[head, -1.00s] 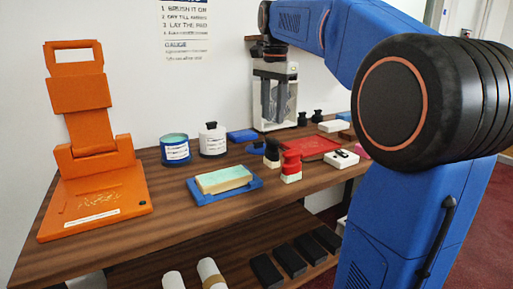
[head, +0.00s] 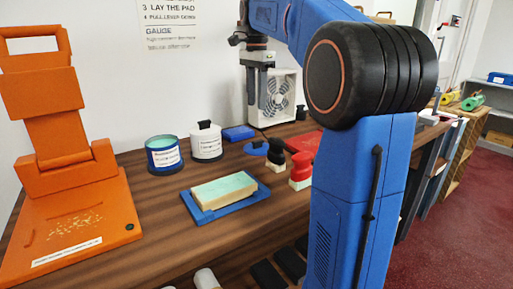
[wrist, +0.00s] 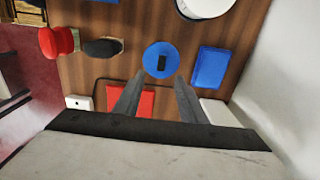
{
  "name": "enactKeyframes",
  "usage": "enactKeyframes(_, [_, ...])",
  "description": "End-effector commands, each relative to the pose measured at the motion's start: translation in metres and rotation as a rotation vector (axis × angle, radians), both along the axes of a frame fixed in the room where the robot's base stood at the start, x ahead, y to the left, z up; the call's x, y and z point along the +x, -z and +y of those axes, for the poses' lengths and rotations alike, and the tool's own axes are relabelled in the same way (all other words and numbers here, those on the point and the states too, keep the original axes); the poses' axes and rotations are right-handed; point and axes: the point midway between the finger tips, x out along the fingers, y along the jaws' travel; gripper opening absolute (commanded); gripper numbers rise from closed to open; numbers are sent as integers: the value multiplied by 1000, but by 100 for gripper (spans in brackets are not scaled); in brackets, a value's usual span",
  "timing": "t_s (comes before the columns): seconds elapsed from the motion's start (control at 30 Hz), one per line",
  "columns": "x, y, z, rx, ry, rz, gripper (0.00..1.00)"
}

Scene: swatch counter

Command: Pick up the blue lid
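The blue lid (head: 252,150) is a round flat disc with a black knob, lying on the wooden counter behind the black-handled stamp. In the wrist view the lid (wrist: 150,62) lies just beyond my fingertips, near the middle. My gripper (head: 259,102) points down above the back of the counter, in front of the white fan box. In the wrist view my gripper's fingers (wrist: 158,80) are spread apart with nothing between them. The lid is clear of the fingers and rests flat.
A flat blue box (wrist: 210,67) lies close beside the lid. A black stamp (wrist: 103,47) and a red stamp (wrist: 58,41) stand on its other side. A red tray (wrist: 132,103), a white jar (head: 206,143), a blue tin (head: 164,156) and a white fan box (head: 284,97) are also near.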

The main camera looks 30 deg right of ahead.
Motion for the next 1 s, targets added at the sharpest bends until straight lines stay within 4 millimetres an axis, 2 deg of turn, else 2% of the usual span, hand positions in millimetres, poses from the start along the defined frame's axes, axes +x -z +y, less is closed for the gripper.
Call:
enactKeyframes(0.2, [-1, 40, 0, 0, 0, 1, 38])
enactKeyframes(0.4, [0, 71, 0, 0, -1, 1, 38])
enactKeyframes(0.73, [1, 93, -3, 0, 0, 1, 38])
enactKeyframes(1.0, [5, 128, -9, 0, -1, 1, 38])
